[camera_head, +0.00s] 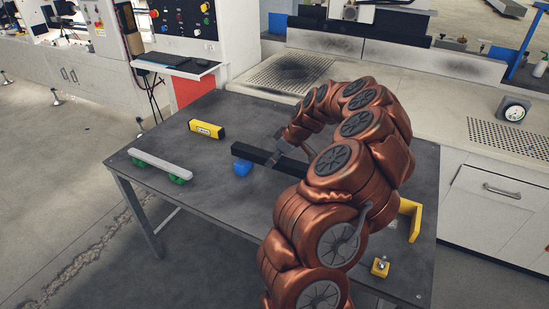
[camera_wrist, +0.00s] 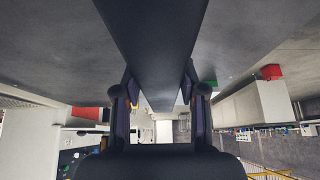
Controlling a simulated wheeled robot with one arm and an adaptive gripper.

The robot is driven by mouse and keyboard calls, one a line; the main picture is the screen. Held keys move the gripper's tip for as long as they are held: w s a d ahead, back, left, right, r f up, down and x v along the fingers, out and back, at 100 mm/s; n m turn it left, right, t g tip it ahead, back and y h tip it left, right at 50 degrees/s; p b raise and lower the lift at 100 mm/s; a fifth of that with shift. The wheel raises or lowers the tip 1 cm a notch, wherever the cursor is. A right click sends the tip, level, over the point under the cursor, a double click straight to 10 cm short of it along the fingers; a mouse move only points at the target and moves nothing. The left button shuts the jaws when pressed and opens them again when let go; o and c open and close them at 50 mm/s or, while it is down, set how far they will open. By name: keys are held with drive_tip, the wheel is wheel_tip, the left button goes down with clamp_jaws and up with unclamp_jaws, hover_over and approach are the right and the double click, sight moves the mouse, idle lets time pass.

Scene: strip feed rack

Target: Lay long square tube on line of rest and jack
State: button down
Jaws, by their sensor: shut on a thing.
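The long square tube (camera_head: 250,153) is black and lies roughly level over the grey table. My gripper (camera_head: 280,158) is shut on it partway along; my arm hides its right part. In the wrist view the tube (camera_wrist: 155,45) runs between the two fingers of my gripper (camera_wrist: 158,95). A blue block (camera_head: 242,169) is just below the tube's left end; I cannot tell whether they touch. A small yellow block with a knob (camera_head: 380,267), possibly the jack, sits near the table's front right. Which piece is the rest is unclear.
A pale bar (camera_head: 158,163) lies on two green supports (camera_head: 176,180) at the table's left. A yellow bar with a label (camera_head: 206,129) lies behind. A yellow angle piece (camera_head: 412,218) stands at the right.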

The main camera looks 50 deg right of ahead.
drive_tip(key=shift+f, duration=0.4)
drive_tip(key=shift+f+b, duration=0.4)
drive_tip(key=shift+b, duration=0.2)
drive_tip(key=c, duration=0.6)
unclamp_jaws()
drive_tip(key=shift+s+r, duration=0.1)
drive_tip(key=v, duration=1.1)
drive_tip(key=shift+s+d+r, duration=0.1)
drive_tip(key=shift+s+r, duration=0.05)
drive_tip(key=shift+r, duration=0.2)
